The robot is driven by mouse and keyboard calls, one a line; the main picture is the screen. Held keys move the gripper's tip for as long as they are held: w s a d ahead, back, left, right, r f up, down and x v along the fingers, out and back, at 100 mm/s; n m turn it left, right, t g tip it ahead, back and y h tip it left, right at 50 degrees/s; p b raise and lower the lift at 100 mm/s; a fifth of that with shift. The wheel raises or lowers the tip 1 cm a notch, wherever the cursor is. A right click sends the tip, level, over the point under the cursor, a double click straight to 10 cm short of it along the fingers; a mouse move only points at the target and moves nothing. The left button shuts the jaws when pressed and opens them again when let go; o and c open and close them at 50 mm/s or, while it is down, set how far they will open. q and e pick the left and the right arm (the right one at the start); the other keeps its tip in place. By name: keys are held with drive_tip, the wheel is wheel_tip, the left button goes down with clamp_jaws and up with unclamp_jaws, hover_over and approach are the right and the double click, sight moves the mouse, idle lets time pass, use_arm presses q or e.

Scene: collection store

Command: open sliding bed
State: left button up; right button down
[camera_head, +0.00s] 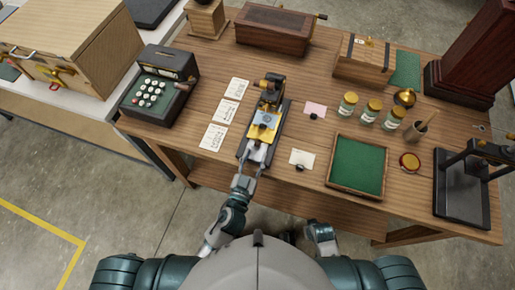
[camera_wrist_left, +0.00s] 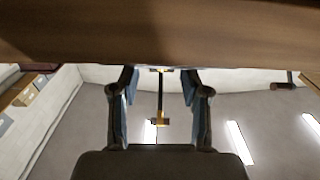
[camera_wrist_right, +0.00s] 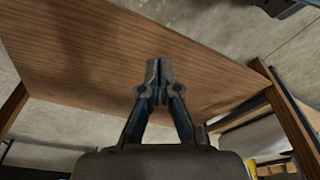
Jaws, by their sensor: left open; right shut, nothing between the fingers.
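A small machine with a dark base (camera_head: 285,118), a brass and yellow sliding bed (camera_head: 263,128) and a dark upper part stands near the middle of the wooden table. My left gripper (camera_head: 251,163) is open at the near end of the machine. In the left wrist view my left gripper (camera_wrist_left: 160,82) has its fingers apart, with a thin brass bar (camera_wrist_left: 161,100) showing between them; I cannot tell whether they touch it. My right gripper (camera_wrist_right: 159,72) is shut and empty, below the table's front edge. In the head view its arm shows low beside my body.
Printed cards (camera_head: 225,111) lie left of the machine. A keyed register (camera_head: 160,88) stands farther left. To the right are a green-lined tray (camera_head: 357,166), several jars and a black stand (camera_head: 462,200). The wooden table's (camera_head: 300,190) front edge lies between my body and the machine.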

sight(255, 146)
use_arm(q)
drive_tip(key=shift+w+d, duration=0.1)
drive_tip(key=shift+w, duration=0.65)
drive_tip(key=shift+w+a, duration=0.25)
drive_tip(key=shift+w, duration=0.5)
drive_tip(key=shift+d, duration=0.2)
drive_tip(key=shift+c, duration=0.5)
drive_tip(key=shift+d, duration=0.15)
drive_tip(key=c, duration=0.4)
drive_tip(key=shift+d, duration=0.1)
clamp_jaws()
drive_tip(key=shift+s+a+f, duration=0.1)
drive_tip(key=shift+a, duration=0.1)
